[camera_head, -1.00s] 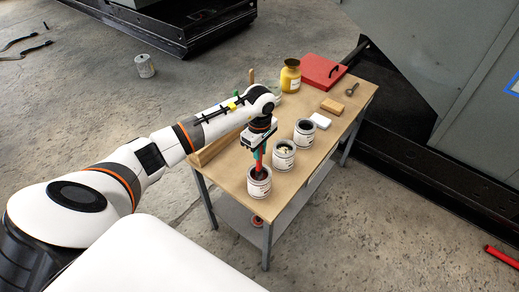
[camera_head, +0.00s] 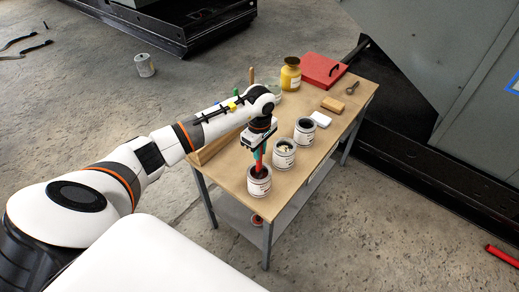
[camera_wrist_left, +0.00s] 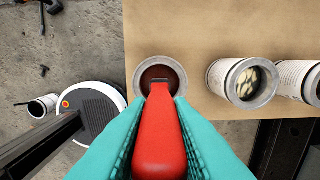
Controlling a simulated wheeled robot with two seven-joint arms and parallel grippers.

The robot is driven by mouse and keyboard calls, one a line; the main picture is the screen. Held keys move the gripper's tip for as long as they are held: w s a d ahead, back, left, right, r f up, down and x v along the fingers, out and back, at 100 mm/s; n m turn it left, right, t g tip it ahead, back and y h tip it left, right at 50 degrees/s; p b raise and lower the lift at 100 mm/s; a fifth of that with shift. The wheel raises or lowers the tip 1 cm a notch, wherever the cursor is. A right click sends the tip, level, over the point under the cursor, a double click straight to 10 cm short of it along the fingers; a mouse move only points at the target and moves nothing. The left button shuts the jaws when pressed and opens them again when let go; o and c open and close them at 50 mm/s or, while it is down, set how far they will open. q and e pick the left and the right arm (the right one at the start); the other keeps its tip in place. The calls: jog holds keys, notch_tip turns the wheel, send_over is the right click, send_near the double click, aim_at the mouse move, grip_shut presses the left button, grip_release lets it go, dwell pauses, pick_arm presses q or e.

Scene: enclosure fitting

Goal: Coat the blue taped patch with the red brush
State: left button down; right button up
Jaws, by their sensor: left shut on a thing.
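My left gripper (camera_head: 258,152) is shut on the handle of the red brush (camera_head: 259,162), above the near end of the table. The brush points down, its lower end in the mouth of the nearest can (camera_head: 259,181). In the left wrist view the teal fingers (camera_wrist_left: 160,145) clasp the red handle (camera_wrist_left: 158,140), and the can (camera_wrist_left: 176,70) below shows dark reddish-brown contents. The bristles are hidden. A corner of the blue taped patch (camera_head: 513,85) shows on the grey cabinet wall at the right edge. My right gripper is not in view.
Two more cans (camera_head: 283,155) (camera_head: 304,132) stand in a row behind on the wooden table (camera_head: 318,160). A white block (camera_head: 320,119), a tan block (camera_head: 332,105), a yellow jar (camera_head: 291,75) and a red case (camera_head: 323,70) lie farther back. A grey cabinet (camera_head: 465,110) stands at right.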

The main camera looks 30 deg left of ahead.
pick_arm(q)
jog(key=shift+s+f+b, duration=0.1)
jog(key=shift+b, duration=0.2)
dwell(1.0)
jog(key=shift+r+p, duration=1.9)
jog(key=shift+r, duration=1.65)
